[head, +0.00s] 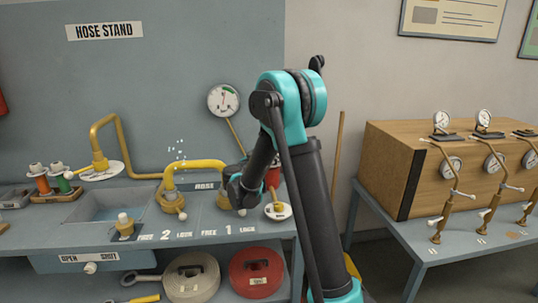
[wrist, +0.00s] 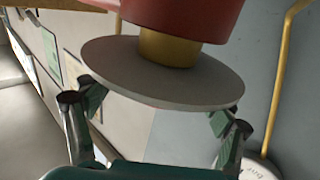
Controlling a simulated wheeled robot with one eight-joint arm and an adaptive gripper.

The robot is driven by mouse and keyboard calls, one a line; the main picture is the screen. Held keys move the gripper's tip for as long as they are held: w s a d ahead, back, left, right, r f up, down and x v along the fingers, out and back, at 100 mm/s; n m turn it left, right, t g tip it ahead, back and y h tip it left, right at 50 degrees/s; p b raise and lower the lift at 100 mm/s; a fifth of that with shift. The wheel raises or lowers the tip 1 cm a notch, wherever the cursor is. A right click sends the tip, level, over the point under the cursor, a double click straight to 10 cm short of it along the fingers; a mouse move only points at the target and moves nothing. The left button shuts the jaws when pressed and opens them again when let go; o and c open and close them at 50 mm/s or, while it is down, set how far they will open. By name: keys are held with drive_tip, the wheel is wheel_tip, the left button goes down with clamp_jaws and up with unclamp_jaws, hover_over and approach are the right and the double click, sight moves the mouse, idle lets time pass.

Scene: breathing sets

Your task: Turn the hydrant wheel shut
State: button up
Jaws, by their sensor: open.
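The hydrant wheel is most likely the flat grey disc (wrist: 165,75) in the wrist view, on a short brass stem (wrist: 170,47) below a red body (wrist: 185,15). My gripper (wrist: 157,110) is open, with one fingertip near each side of the disc's near edge. I cannot tell whether the fingertips touch it. In the head view my gripper (head: 238,187) is at the right end of the blue-grey stand, in front of the red body (head: 272,178). The disc is hidden there behind my gripper and arm.
A yellow pipe (head: 190,164) with a brass fitting stands left of my gripper. A round gauge (head: 223,100) is on the wall behind. Rolled hoses, one pale (head: 190,288) and one red (head: 256,283), lie under the stand. A wooden box with gauges (head: 400,160) stands on the right table.

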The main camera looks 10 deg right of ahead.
drive_tip(key=shift+s, duration=0.1)
drive_tip(key=v, duration=1.2)
